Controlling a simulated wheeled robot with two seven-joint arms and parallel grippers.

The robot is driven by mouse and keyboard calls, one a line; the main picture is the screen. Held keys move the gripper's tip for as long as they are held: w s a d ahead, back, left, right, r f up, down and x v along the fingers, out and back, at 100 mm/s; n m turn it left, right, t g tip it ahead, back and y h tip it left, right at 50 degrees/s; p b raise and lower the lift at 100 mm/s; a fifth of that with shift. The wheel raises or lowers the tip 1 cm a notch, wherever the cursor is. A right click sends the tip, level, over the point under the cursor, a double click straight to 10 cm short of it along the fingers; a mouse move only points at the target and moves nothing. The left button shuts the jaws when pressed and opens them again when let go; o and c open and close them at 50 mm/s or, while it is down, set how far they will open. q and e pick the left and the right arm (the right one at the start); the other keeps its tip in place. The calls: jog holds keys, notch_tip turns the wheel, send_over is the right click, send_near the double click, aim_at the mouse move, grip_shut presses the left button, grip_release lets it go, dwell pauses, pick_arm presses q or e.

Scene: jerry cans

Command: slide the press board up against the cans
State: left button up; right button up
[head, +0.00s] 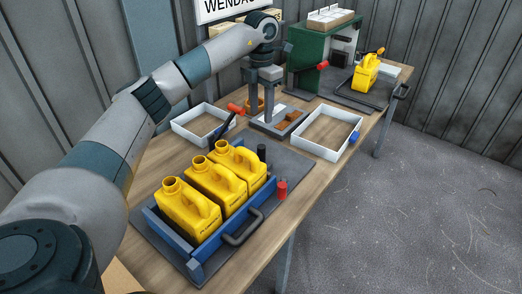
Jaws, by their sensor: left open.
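Three yellow jerry cans (214,184) stand upright in a row, open necks up, on a dark mat (150,240) at the near part of the bench. The blue press board (212,246), with a grey bar handle (242,228), stands along their front right side. It is close to the cans; I cannot tell whether it touches them. My left gripper (262,100) points down, open and empty, well beyond the cans and the board, near a grey stand. My right gripper is not in view.
A red knob (281,190) stands on the mat's right edge. Behind are two white trays (328,151), a red-handled tool (236,108) and a green machine (308,50) with another yellow can (365,74). The bench's right edge drops to a grey floor.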

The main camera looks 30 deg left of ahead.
pick_arm(q)
jog(key=p, duration=0.2)
send_over(261, 150)
jog(key=w, duration=0.1)
jog(key=f, duration=0.7)
jog(key=shift+a+f, duration=0.4)
notch_tip(261, 150, down, 9)
jog(key=shift+r+p, duration=0.15)
jog(key=shift+p, duration=1.1)
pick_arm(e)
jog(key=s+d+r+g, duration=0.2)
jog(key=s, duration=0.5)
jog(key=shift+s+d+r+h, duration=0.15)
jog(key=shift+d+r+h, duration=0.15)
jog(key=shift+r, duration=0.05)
